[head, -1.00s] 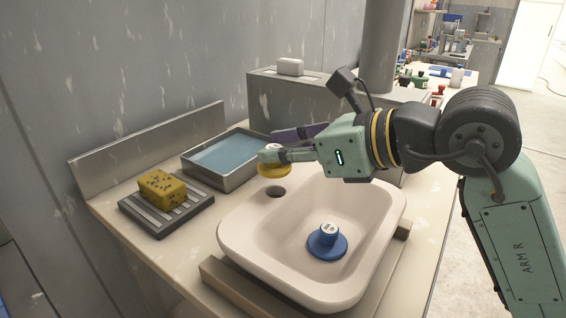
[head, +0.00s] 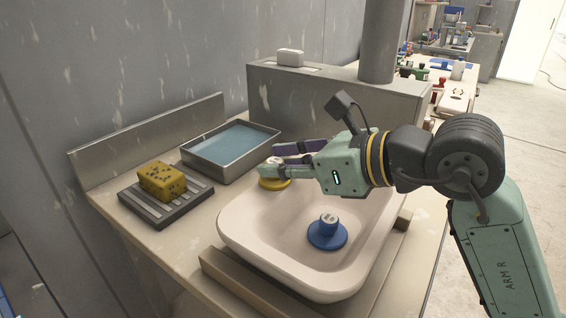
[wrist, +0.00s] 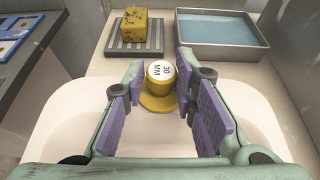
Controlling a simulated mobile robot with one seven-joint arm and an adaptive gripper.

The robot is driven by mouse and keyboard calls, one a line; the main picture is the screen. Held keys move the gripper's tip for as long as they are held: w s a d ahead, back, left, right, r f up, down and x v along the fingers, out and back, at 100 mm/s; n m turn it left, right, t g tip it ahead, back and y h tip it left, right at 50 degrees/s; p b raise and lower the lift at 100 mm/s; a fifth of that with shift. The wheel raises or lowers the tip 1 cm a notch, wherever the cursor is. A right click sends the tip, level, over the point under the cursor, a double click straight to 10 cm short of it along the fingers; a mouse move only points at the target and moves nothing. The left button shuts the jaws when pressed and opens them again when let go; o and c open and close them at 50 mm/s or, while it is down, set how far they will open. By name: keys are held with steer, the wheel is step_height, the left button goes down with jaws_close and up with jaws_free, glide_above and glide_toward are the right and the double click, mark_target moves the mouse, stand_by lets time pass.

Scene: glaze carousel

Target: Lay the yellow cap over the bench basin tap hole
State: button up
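The yellow cap (head: 275,184) has a broad flange and a knob with a white, lettered top. In the head view it is at the back left rim of the pale bench basin (head: 240,235), where the tap hole was visible. The hole is now hidden under it. In the wrist view the cap (wrist: 158,103) is upright between the fingers. My gripper (head: 276,160) is shut on the cap's knob, a finger on each side. The flange looks at or very near the rim; any small gap is hidden.
A blue stopper (head: 327,236) stands inside the basin. A tray of blue water (head: 195,172) and a yellow sponge (head: 161,181) on a slatted rack (head: 150,213) are to the left.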

steer(key=o, duration=0.3)
steer(key=shift+r, duration=0.1)
steer(key=shift+r+p, duration=0.55)
steer(key=shift+p, duration=0.25)
steer(key=b+v, duration=0.3)
steer(key=v, duration=0.8)
steer(key=shift+s+d, duration=0.25)
steer(key=shift+d, duration=0.15)
